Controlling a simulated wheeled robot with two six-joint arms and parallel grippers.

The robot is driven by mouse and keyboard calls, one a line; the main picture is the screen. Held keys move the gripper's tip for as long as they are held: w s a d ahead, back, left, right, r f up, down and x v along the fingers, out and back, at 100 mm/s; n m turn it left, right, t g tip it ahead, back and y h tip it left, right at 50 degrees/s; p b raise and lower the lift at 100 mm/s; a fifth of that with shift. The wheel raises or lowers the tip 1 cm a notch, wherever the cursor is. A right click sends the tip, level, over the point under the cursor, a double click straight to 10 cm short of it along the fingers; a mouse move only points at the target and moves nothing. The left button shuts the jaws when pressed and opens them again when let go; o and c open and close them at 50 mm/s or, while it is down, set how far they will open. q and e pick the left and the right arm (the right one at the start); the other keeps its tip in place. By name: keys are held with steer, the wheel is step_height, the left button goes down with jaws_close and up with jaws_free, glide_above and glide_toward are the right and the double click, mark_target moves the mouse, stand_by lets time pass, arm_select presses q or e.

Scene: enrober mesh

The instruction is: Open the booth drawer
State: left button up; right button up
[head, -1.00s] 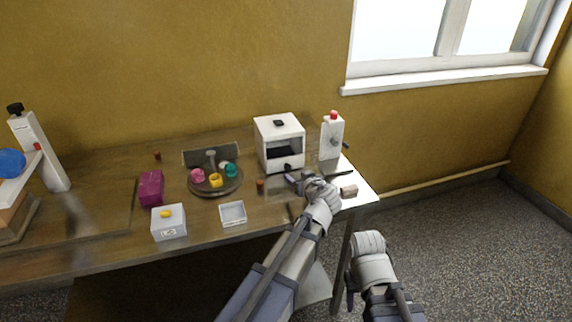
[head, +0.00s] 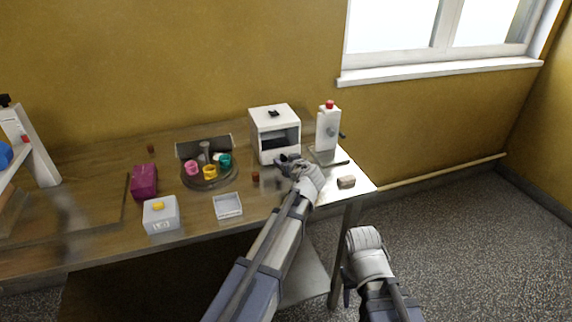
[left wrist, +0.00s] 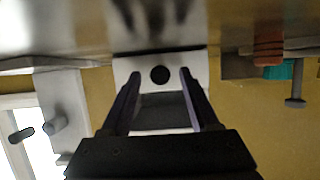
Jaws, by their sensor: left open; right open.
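The booth (head: 275,135) is a white box with a dark front opening, at the back right of the table. The booth drawer (left wrist: 140,68) has a white front with a round black knob (left wrist: 160,75) in the left wrist view, which shows the scene upside down. My left gripper (head: 284,160) is open at the booth's lower front and covers the drawer in the head view. In the left wrist view the open fingers (left wrist: 160,78) point at the drawer front, one either side of the knob. Contact cannot be told. My right gripper (head: 349,288) is open, low beyond the table's right edge.
A white bottle-like unit with a red cap (head: 327,130) stands right of the booth. A tan block (head: 346,182) lies near the right edge. Left are a round stand (head: 208,184) with coloured cups, a clear tray (head: 228,205), a white button box (head: 161,217) and a magenta box (head: 144,181).

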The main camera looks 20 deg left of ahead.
arm_select(q)
jaws_close()
stand_by(0.5)
stand_by(0.9)
